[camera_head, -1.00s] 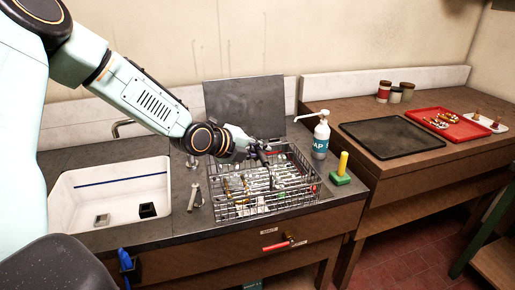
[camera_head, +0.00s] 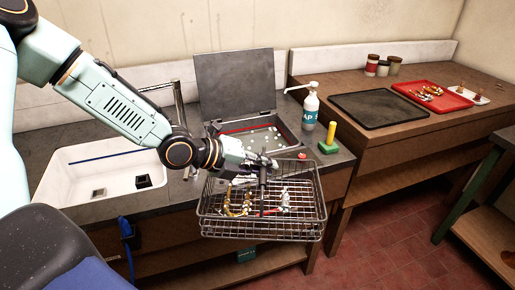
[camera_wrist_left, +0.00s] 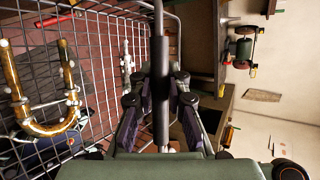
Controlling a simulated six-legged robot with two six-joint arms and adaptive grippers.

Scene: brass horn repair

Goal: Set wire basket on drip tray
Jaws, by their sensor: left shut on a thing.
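The wire basket (camera_head: 213,222) hangs from my left gripper (camera_head: 263,166), in front of the counter's front edge. Its mesh fills the left half of the left wrist view (camera_wrist_left: 103,75). A U-shaped brass piece (camera_head: 238,204) and several small metal parts lie in it. My left gripper is shut on the bar of the basket's handle; it also shows in the left wrist view (camera_wrist_left: 160,100). The drip tray seems to be the flat black tray (camera_head: 378,109) on the right-hand wooden counter, bare and apart from the basket. My right gripper is out of view.
An open tank (camera_head: 262,137) with a raised grey lid (camera_head: 235,82) stands behind the basket. A soap bottle (camera_head: 310,108) and a green block with a yellow handle (camera_head: 328,146) stand right of it. A red tray (camera_head: 437,96) with brass parts lies beyond the black tray.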

